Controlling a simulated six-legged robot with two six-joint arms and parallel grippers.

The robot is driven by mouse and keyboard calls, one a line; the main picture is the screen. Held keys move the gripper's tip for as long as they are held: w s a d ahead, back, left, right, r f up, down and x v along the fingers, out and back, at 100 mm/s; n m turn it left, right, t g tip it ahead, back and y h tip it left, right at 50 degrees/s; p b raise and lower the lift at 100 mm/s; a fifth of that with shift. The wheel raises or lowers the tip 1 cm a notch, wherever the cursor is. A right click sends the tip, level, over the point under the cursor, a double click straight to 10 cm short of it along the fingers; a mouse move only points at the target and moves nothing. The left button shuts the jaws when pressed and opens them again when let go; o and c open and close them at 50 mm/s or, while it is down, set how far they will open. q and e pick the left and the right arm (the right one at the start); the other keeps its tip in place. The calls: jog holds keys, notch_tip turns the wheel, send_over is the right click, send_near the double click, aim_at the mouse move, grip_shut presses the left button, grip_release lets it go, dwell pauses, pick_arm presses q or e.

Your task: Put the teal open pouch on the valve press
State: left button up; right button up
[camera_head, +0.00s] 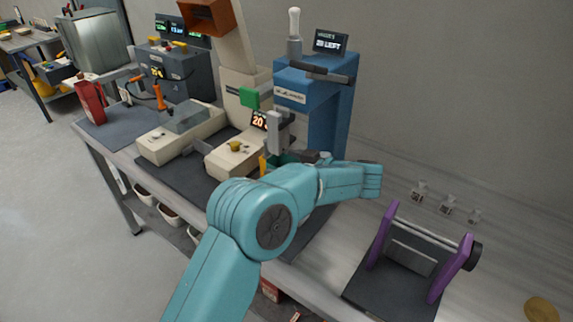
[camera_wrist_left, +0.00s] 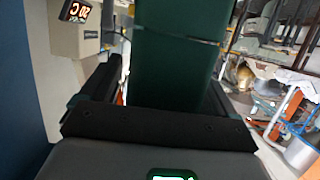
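The teal pouch (camera_wrist_left: 175,62) fills the middle of the left wrist view, upright between the two dark fingers of my left gripper (camera_wrist_left: 165,95). The fingers appear closed on its sides; its open mouth is not visible. In the head view my left gripper (camera_head: 291,157) is mostly behind my teal forearm, and only a dark teal sliver of the pouch (camera_head: 272,160) shows. The blue machine (camera_head: 300,90) with a lever and a small sign ending in "20 LEFT" looks like the valve press. My gripper is in front of its lower part, whose base is hidden. My right gripper is not in view.
A cream machine (camera_head: 238,90) with an orange hopper stands left of the blue one. A purple-sided stand (camera_head: 408,255) and several small clear items (camera_head: 447,203) are at right. A red pouch-like item (camera_head: 91,102) stands at the far left. The right back bench is mostly clear.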

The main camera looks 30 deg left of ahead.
pick_arm(q)
jog(key=shift+r, duration=0.1)
jog(key=shift+r, duration=0.2)
jog(key=v, duration=0.7)
jog(key=shift+d, duration=0.25)
jog(key=shift+r, duration=0.1)
